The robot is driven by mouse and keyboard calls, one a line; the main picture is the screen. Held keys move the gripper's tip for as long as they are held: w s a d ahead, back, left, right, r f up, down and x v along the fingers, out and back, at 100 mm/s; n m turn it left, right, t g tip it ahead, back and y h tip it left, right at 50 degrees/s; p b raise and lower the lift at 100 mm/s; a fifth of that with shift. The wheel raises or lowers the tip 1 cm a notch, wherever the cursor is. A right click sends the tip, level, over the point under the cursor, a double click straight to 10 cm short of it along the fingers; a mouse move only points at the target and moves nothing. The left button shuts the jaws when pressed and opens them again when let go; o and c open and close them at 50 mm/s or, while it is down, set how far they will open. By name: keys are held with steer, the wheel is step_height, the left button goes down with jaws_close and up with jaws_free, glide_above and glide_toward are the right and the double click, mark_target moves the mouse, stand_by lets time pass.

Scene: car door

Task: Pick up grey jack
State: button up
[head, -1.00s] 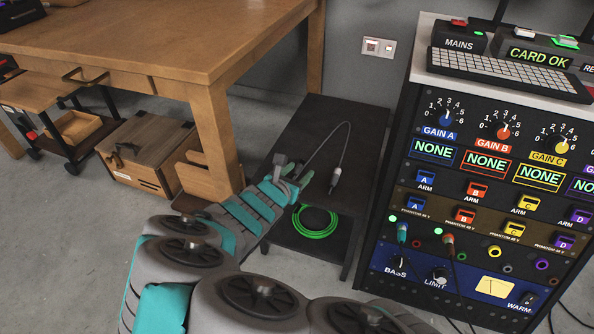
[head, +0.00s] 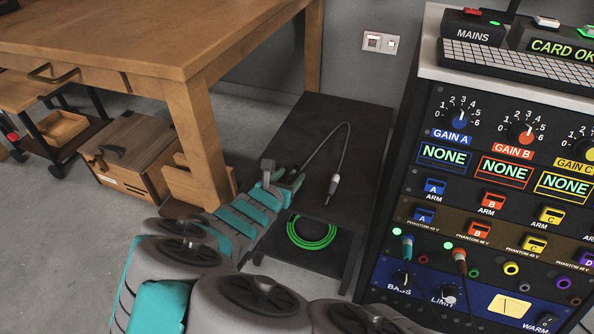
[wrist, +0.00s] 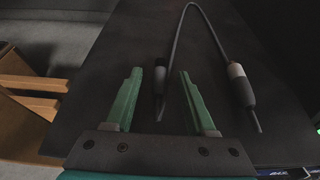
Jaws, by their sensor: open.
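A grey cable with a jack plug at each end lies on the dark top of a low stand. One jack (wrist: 240,86), dark with a light grey band and a metal tip, lies right of my gripper in the wrist view; it also shows in the head view (head: 332,188). The other jack (wrist: 160,78), dark with a thin tip, appears between the green fingers of my gripper (wrist: 160,74) in the wrist view, with gaps on both sides. My gripper (head: 290,180) is open over the stand. It hides this second jack in the head view.
The low stand (head: 335,120) has a coiled green cable (head: 312,243) on its lower shelf. A rack of knobs and sockets (head: 400,190) stands close on the right. A wooden table (head: 205,150) and a wooden box (head: 130,150) stand left of the stand.

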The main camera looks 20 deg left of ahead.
steer(key=shift+s, duration=0.1)
jaws_close()
stand_by(0.3)
